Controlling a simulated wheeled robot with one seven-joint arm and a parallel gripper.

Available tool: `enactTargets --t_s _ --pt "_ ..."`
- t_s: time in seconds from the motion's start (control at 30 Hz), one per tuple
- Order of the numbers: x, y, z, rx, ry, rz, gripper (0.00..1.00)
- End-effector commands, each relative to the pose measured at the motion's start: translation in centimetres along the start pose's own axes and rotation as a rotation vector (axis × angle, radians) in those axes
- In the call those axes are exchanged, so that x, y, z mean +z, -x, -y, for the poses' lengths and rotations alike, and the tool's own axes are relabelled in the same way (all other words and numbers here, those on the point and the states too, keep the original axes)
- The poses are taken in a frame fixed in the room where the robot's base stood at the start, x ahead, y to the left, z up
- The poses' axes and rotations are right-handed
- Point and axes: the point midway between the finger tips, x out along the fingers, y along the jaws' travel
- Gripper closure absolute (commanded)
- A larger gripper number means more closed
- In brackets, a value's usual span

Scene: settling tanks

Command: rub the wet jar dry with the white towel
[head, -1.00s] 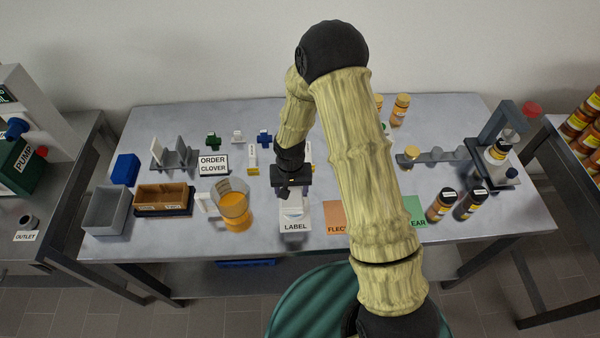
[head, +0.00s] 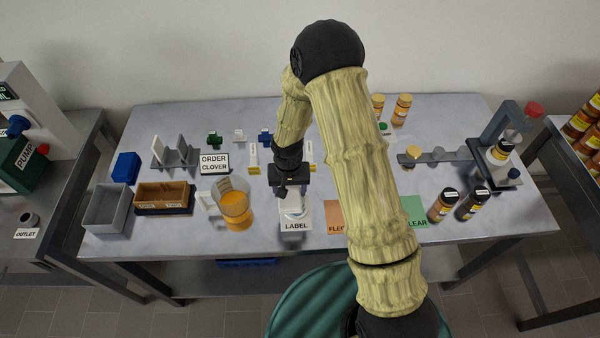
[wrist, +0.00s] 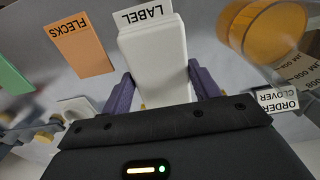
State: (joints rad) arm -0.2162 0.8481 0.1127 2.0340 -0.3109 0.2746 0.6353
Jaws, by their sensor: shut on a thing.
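My gripper (head: 290,190) is over the white LABEL stand near the front middle of the table. In the wrist view its purple fingers (wrist: 160,95) are on both sides of a white, smooth, block-like thing, and they are shut on it. It looks like the folded white towel (wrist: 155,62), but its lower end is hidden by the gripper body. Two amber jars with dark caps (head: 441,206) (head: 469,205) stand at the front right. Another jar (head: 499,153) stands under the press. I cannot tell which jar is wet. No jar shows at my fingers.
A beaker of orange liquid (head: 236,210) stands close left of my gripper. An orange FLECKS card (wrist: 77,45) and a green CLEAR card (head: 414,212) lie to the right. My arm hides the table's middle.

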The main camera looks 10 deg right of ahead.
Motion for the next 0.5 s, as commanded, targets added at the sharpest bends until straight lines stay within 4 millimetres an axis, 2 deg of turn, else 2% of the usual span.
enactTargets --t_s 0.03,0.33,0.4,0.47,0.5 --pt "0.0 0.2 -0.7 0.002 -0.005 0.0 0.64" --pt "0.1 0.1 -2.8 0.002 0.008 0.001 0.64" --pt "0.1 0.8 -2.7 0.002 0.011 0.002 0.64" --pt "0.0 2.6 -2.7 0.001 0.01 -0.003 0.64" --pt "0.1 2.7 -2.8 0.002 0.01 0.0 0.64"
